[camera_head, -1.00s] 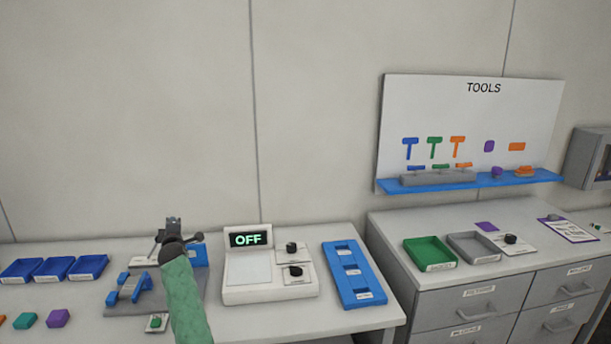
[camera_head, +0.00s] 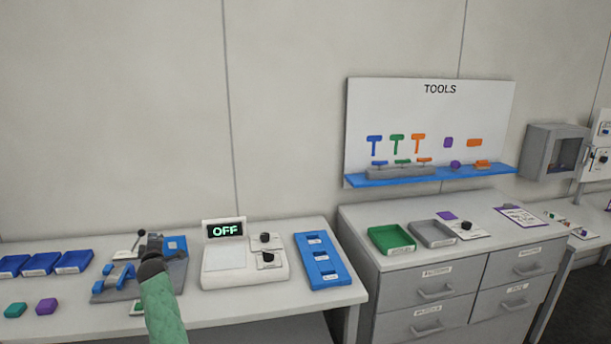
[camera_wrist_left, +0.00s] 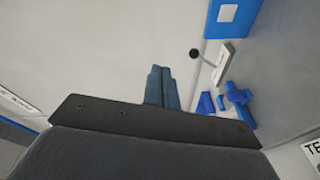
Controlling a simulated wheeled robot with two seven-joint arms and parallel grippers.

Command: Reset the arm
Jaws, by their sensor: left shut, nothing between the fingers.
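My left arm, in a green sleeve, rises from the bottom of the head view. Its dark gripper (camera_head: 152,246) is in front of a grey fixture (camera_head: 108,287) with blue parts on the left table, and partly hides it. In the left wrist view the two fingers (camera_wrist_left: 161,88) are pressed together with nothing between them. Blue parts (camera_wrist_left: 236,103) and a lever with a black knob (camera_wrist_left: 194,53) show to the right of the fingers. My right gripper is not in view.
A white device reading OFF (camera_head: 245,278) and a blue tray (camera_head: 323,283) stand right of the arm. Blue bins (camera_head: 73,262) are at the left. A drawer cabinet (camera_head: 395,285) with green (camera_head: 391,253) and grey trays stands further right, below a TOOLS board (camera_head: 360,110).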

